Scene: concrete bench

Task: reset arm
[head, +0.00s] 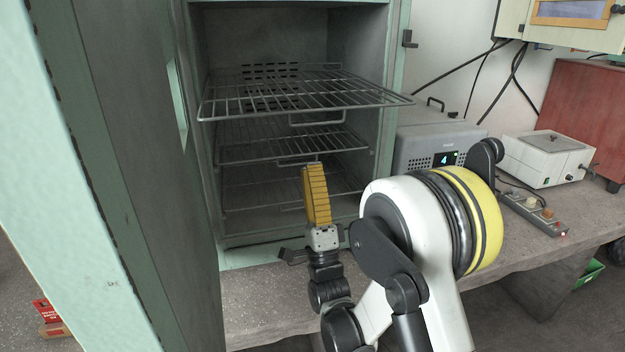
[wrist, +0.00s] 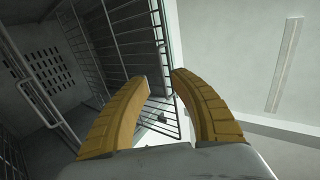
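My gripper (head: 316,190) is in front of the open oven-like cabinet, its yellow fingers pointing up near the wire racks. In the wrist view its two curved yellow fingers (wrist: 160,80) stand apart with a gap between the tips, and nothing is held between them. The top wire rack (head: 300,92) sticks out of the cabinet above the fingertips. It cannot be told how near the fingers are to the racks.
The green cabinet door (head: 130,150) stands open at the left. Lower racks (head: 290,142) are inside the cabinet. On the concrete bench (head: 530,232) at the right are a grey device (head: 425,140), a white box (head: 547,158) and a power strip (head: 533,212).

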